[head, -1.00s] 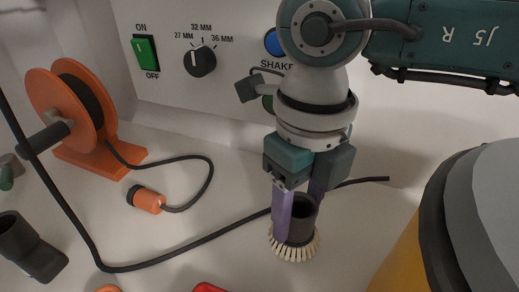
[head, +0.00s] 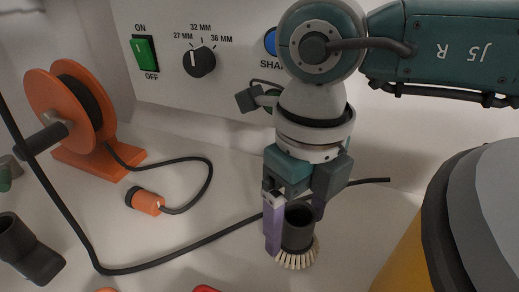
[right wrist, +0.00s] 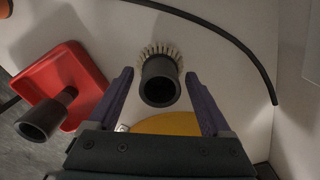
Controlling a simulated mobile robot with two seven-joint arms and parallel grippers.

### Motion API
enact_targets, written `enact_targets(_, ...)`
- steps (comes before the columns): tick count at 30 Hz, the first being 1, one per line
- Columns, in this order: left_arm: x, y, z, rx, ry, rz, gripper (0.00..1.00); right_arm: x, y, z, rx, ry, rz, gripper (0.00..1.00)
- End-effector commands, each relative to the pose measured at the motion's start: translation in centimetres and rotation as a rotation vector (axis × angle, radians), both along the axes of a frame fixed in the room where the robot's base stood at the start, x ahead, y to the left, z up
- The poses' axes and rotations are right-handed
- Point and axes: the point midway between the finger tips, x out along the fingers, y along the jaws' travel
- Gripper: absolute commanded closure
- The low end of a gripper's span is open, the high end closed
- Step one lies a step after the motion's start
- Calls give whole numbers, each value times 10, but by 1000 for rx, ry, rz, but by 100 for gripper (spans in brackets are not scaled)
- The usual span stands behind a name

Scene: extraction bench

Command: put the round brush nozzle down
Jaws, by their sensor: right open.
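The round brush nozzle (head: 299,228) has a dark tube and a ring of pale bristles. It stands upright, bristles down, on the white bench (head: 200,240). My right gripper (head: 293,230) is open, with one purple finger on each side of the nozzle's tube. In the right wrist view the nozzle (right wrist: 160,82) sits between the two spread fingertips (right wrist: 158,85), with a gap on each side. My left gripper is not in view.
An orange cable reel (head: 75,105) and an orange plug (head: 146,201) lie left. A black cable runs behind the nozzle. A yellow and grey machine (head: 440,225) stands right.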

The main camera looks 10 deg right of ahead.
Motion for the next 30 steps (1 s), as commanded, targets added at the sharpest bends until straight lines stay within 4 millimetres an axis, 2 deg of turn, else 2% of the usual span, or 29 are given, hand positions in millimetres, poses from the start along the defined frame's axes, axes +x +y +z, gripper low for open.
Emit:
enact_targets(5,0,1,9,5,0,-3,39,1,0,25,2,-4,2,17)
enact_targets(12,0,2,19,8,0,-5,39,1,1,80,2,-4,1,17)
enact_targets(18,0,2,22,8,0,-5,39,1,0,112,0,-2,-1,17)
enact_targets(23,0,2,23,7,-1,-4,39,0,0,122,0,0,0,17)
enact_targets(30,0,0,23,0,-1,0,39,0,0,123,0,1,0,17)
